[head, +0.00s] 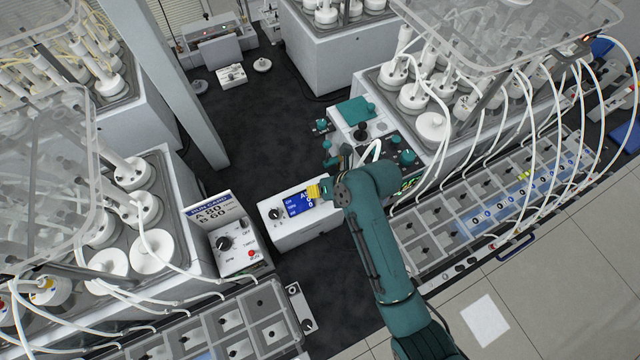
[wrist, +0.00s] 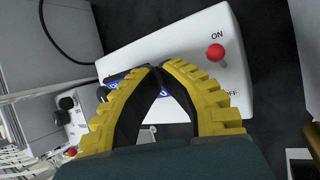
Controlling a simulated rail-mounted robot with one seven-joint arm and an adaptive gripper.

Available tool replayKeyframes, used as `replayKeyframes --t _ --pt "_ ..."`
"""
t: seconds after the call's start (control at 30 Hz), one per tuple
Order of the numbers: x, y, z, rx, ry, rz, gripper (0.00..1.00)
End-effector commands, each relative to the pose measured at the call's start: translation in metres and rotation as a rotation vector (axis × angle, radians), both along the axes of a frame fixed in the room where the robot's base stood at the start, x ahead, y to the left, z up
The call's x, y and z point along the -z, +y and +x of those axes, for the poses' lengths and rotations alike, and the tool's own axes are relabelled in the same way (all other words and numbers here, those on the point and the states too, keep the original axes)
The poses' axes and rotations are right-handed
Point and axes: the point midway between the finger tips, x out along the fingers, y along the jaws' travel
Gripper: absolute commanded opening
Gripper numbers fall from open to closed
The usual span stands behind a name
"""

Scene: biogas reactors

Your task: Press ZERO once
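A white instrument box (head: 300,238) stands on the dark bench near the middle of the head view. It has a black knob (head: 275,214) and a blue display (head: 297,204) on its top face. My gripper (head: 318,192), with yellow fingers, is over the right part of this box and covers part of the display. In the wrist view my gripper (wrist: 156,69) has its fingertips together with nothing seen between them. The box (wrist: 185,38) is behind them, with a red-tipped switch (wrist: 216,52) marked ON and OFF. No ZERO label is readable; contact cannot be told.
A white control box (head: 238,262) with a knob, red button and RUN CARD sign stands to the left. Reactor units with white tubing flank both sides. A teal-topped device (head: 356,110) stands behind my arm.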

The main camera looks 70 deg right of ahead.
Motion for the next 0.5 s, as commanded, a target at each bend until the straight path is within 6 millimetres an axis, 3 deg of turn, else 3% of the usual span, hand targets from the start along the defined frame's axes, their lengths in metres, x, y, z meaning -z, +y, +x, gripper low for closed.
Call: replayKeyframes --t 0.5 --pt "-0.05 -0.002 0.001 0.001 -0.005 -0.006 0.0"
